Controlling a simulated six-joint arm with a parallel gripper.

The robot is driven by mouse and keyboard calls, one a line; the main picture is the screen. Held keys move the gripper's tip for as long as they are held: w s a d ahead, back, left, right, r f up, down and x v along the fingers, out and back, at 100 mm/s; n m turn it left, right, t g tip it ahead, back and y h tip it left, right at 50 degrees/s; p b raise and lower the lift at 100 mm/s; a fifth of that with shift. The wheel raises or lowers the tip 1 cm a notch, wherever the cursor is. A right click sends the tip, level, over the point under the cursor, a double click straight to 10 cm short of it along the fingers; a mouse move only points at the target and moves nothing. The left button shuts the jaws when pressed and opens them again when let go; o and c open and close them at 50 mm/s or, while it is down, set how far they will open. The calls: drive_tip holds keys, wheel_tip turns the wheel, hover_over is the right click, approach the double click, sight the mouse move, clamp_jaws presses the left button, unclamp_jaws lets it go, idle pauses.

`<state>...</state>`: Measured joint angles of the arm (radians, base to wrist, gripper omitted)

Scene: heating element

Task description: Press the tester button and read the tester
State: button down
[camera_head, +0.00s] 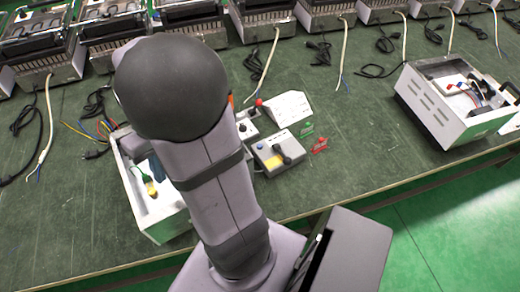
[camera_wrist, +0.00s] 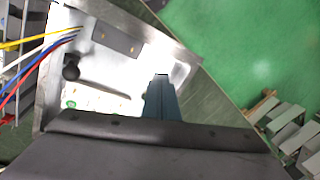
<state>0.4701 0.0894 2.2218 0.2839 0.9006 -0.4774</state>
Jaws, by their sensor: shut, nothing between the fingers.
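A grey box with a blue button, a yellow patch and a black part on top, which looks like the tester (camera_head: 278,152), sits on the green bench right of my arm in the head view. The wrist view does not show it. My gripper (camera_wrist: 161,78) is shut and empty, its blue fingers together over an open white housing (camera_wrist: 100,60). In the head view its blue fingers (camera_head: 156,166) show beside my arm at that white housing (camera_head: 165,222), well left of the tester. I cannot tell whether the fingers touch the housing.
Yellow, white, blue and red wires (camera_wrist: 35,55) run into the housing. A white sloped box (camera_head: 288,106), a small box with a red knob, and green and red clips (camera_head: 319,145) lie near the tester. Another open white unit (camera_head: 440,110) stands at right.

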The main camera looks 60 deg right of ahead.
drive_tip(key=w+d+f+m+t+y+b, duration=0.1)
drive_tip(key=w+d+f+t+b, duration=0.15)
drive_tip(key=d, duration=0.65)
drive_tip(key=m+t+b, duration=0.2)
drive_tip(key=t+b, duration=0.4)
drive_tip(key=b, duration=0.4)
hover_over(260, 147)
wheel_tip(260, 147, down, 8)
drive_tip(key=shift+s+d+f+g, duration=0.25)
drive_tip(key=shift+s+d+f, duration=0.2)
drive_tip(key=shift+f, duration=0.05)
drive_tip(key=shift+f, duration=0.1)
drive_tip(key=shift+f+b, duration=2.75)
drive_tip(key=shift+f, duration=1.55)
drive_tip(key=shift+f, duration=0.15)
